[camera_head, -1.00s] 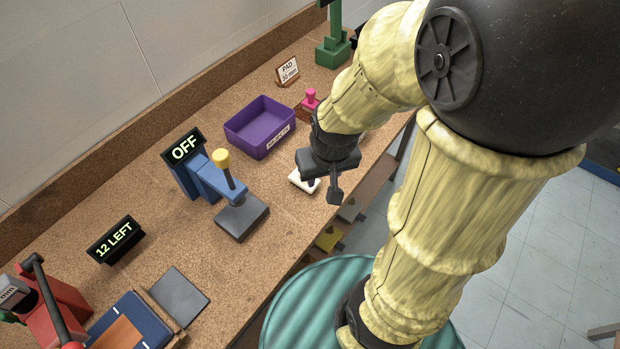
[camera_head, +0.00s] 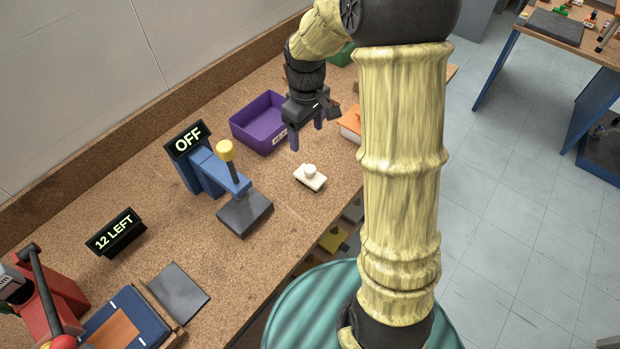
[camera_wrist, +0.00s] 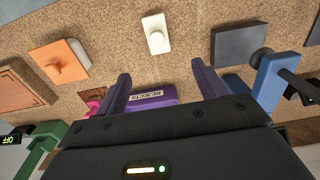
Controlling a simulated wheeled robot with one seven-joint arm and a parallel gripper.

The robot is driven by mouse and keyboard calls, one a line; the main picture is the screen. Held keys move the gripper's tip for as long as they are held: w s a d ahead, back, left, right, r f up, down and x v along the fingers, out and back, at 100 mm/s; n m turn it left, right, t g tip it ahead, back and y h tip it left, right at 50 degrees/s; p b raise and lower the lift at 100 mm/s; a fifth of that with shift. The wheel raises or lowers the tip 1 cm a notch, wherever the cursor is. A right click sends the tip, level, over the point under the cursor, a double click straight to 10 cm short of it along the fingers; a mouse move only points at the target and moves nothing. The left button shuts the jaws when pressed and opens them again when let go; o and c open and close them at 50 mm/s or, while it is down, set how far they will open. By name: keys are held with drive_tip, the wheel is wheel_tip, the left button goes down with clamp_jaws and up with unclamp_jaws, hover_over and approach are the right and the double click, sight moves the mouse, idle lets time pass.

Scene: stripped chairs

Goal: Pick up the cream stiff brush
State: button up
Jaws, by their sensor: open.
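The cream brush (camera_head: 310,177) is a small pale block with a round knob on top. It lies on the cork bench top near the front edge, right of the blue lever press.
A purple rejects bin (camera_head: 262,142) stands behind the gripper. The blue press (camera_head: 245,212) with a yellow knob is left of the brush. An orange block (camera_head: 350,125) is partly hidden by my arm; it also shows in the wrist view (camera_wrist: 60,58). The bench around the brush is clear.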

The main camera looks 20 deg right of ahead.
sight(310, 168)
drive_tip(key=shift+s, duration=0.1)
wheel_tip(310, 168, down, 12)
drive_tip(key=shift+r+p, duration=0.1)
drive_tip(key=shift+p, duration=0.2)
idle(0.3)
drive_tip(key=shift+d+f+p, duration=0.2)
drive_tip(key=shift+f+p, duration=0.05)
drive_tip(key=shift+f, duration=1.15)
drive_tip(key=shift+d+f+p, duration=0.15)
drive_tip(key=shift+f+p, duration=0.1)
drive_tip(key=shift+f, duration=1.15)
drive_tip(key=shift+c, duration=0.2)
drive_tip(key=c, duration=1.1)
